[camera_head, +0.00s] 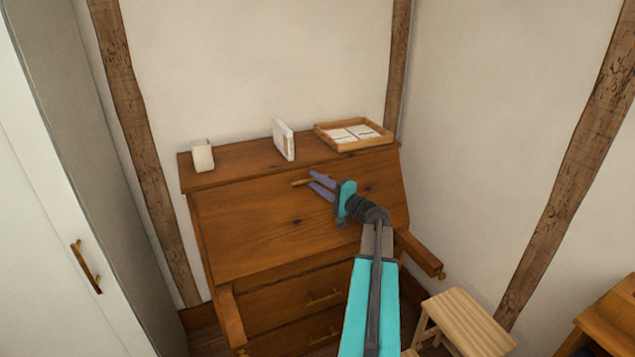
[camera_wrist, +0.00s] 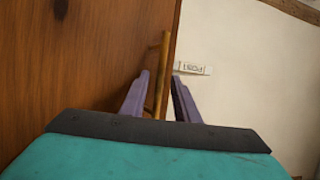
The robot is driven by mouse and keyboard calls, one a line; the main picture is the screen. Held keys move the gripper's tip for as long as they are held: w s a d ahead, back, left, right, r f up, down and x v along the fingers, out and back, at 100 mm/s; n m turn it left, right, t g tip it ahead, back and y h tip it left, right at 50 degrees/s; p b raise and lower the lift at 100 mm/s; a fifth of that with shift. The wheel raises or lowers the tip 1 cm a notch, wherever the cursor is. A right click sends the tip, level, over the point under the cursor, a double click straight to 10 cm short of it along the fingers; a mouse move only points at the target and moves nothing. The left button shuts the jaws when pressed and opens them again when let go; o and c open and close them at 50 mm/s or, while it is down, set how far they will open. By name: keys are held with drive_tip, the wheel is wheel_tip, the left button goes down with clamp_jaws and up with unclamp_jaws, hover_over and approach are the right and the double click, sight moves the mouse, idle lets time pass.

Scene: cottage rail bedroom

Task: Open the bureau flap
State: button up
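The wooden bureau has a sloping flap (camera_head: 270,225), which lies closed against its front. A brass bar handle (camera_head: 302,182) sits near the flap's upper edge; it also shows in the wrist view (camera_wrist: 161,60). My gripper (camera_head: 316,181) is at this handle. In the wrist view its two purple fingers (camera_wrist: 158,88) are spread, one on each side of the bar, with a gap visible. Contact with the bar cannot be told. Two wooden support arms stick out below the flap, at the left (camera_head: 231,318) and right (camera_head: 420,254).
On the bureau top (camera_head: 235,169) stand a pale cup (camera_head: 202,155), a white upright block or book (camera_head: 284,139) and a wooden tray (camera_head: 319,132) with papers. Drawers (camera_head: 280,297) lie below. A wooden stool (camera_head: 465,320) stands at right, a white wardrobe (camera_head: 50,190) at left.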

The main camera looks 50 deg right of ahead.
clamp_jaws()
drive_tip(key=shift+s+f, duration=0.1)
idle(0.3)
drive_tip(key=shift+a+b, duration=0.15)
drive_tip(key=shift+b, duration=0.35)
drive_tip(key=shift+s+a, duration=0.1)
drive_tip(key=shift+s, duration=0.1)
